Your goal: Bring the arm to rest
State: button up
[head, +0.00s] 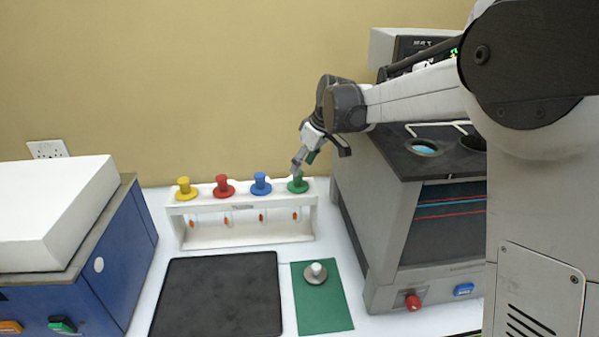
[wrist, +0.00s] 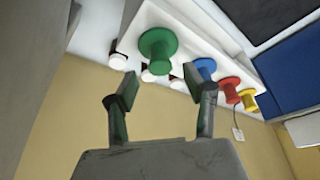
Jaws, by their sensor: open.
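My gripper (head: 299,163) is just above the green stopper (head: 298,184) at the right end of the white rack (head: 240,206). In the wrist view my gripper (wrist: 162,92) has its two fingers spread apart with nothing between them. The green stopper (wrist: 157,46) shows beyond the fingertips and appears apart from them. My arm (head: 410,95) reaches in from the right, over the grey machine.
Blue (head: 260,184), red (head: 223,186) and yellow (head: 185,188) stoppers stand in the rack. A grey machine (head: 395,240) stands close at right, a blue machine (head: 100,265) at left. A black mat (head: 217,295) and a green mat (head: 335,315) bearing a grey stopper (head: 316,273) lie in front.

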jog(key=shift+v, duration=1.15)
